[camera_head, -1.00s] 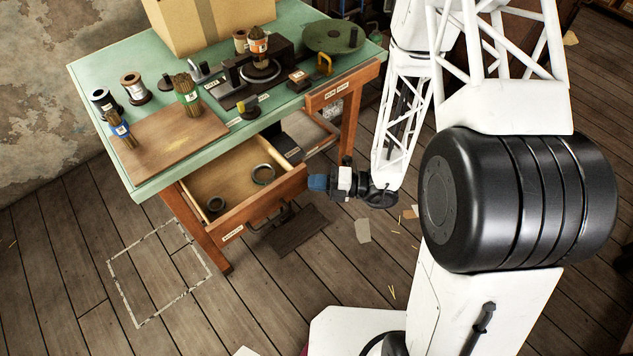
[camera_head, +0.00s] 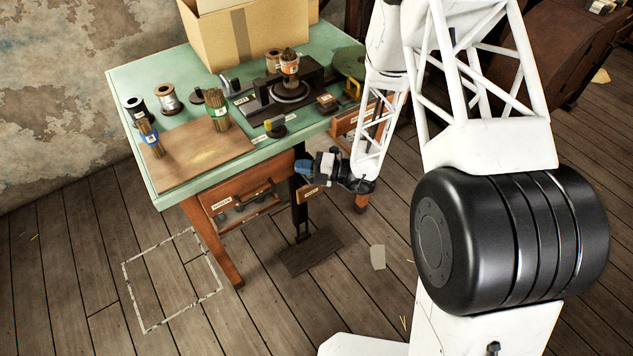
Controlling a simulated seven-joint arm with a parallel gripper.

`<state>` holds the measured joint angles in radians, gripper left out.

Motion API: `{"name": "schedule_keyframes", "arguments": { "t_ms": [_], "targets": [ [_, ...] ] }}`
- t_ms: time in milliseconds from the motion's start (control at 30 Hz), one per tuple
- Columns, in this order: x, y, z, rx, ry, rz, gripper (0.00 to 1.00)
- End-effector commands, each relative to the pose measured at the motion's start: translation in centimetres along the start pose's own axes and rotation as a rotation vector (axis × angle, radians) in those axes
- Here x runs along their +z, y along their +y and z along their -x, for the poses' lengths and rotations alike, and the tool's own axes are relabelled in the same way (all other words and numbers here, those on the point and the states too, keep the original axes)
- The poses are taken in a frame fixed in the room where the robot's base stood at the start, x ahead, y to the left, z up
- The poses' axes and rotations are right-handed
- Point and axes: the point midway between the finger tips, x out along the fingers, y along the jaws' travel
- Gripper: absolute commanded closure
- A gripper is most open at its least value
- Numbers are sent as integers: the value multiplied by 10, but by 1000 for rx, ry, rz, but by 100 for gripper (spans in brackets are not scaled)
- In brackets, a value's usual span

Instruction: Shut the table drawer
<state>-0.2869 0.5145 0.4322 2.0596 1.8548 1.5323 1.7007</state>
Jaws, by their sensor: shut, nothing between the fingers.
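The table drawer (camera_head: 228,203) is at the left of the green-topped table's front. My gripper (camera_head: 303,170) has blue fingertips and is shut and empty. It is just beyond the right end of the drawer front, below the table edge. I cannot tell whether it touches the drawer.
The green table (camera_head: 125,85) carries a cardboard box (camera_head: 235,38), a black press (camera_head: 270,100), spools and brush-like bundles on a wooden board (camera_head: 185,165). A dark pedal plate (camera_head: 310,252) lies on the floor. The floor left of it, with a white-taped outline (camera_head: 125,290), is clear.

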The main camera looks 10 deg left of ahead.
Motion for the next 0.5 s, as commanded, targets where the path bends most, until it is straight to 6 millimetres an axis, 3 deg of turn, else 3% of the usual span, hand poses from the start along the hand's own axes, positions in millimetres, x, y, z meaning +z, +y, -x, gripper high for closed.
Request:
{"name": "schedule_keyframes", "arguments": {
  "t_ms": [200,500],
  "targets": [
    [29,0,-30,1,1,1,100],
    [45,0,-45,0,0,1,100]
  ]
}}
